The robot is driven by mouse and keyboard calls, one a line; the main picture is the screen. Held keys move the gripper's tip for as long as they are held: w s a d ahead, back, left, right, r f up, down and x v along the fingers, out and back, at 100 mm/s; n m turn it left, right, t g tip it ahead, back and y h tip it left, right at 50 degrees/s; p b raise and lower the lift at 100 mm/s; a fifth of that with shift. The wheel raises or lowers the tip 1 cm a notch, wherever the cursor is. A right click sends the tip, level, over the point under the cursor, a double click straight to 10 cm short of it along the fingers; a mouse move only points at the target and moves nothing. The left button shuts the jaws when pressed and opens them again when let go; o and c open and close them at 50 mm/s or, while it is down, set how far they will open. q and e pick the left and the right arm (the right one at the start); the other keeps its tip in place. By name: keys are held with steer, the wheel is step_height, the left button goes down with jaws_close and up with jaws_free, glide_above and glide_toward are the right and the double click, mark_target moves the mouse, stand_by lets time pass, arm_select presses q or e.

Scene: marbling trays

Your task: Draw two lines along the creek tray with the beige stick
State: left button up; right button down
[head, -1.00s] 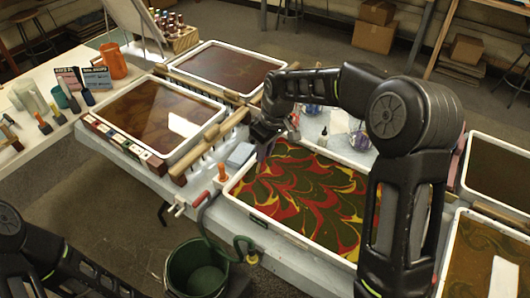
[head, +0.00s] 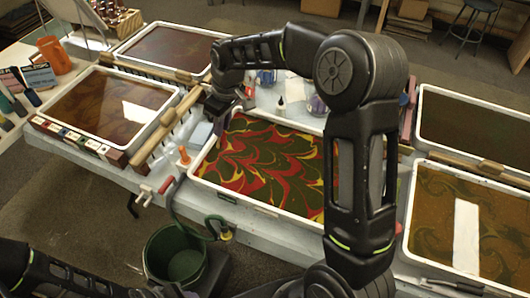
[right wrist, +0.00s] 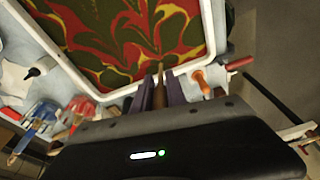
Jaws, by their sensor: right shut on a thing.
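A white-rimmed tray (head: 205,158) holds marbled red, yellow and dark green colour in wavy, feathered bands; I see no label naming it the creek tray. My right gripper (head: 220,116) is at its far left corner. In the right wrist view the purple fingers of my right gripper (right wrist: 161,92) are shut on a slim brownish-beige stick (right wrist: 159,95). The stick points toward the tray rim (right wrist: 185,66) and the colour beside it. I cannot tell whether its tip touches the surface. My left arm shows at the lower left, but its gripper is out of view.
Two brown trays (head: 62,133) (head: 128,62) stand at left and two more (head: 420,97) (head: 408,250) at right. A green bucket (head: 150,262) is below the table's front edge. An orange-handled tool (head: 184,155) and bottles (head: 281,103) are near the tray.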

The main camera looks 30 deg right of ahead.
steer(key=shift+r, duration=0.15)
steer(key=shift+r+p, duration=1.4)
steer(key=shift+r, duration=0.5)
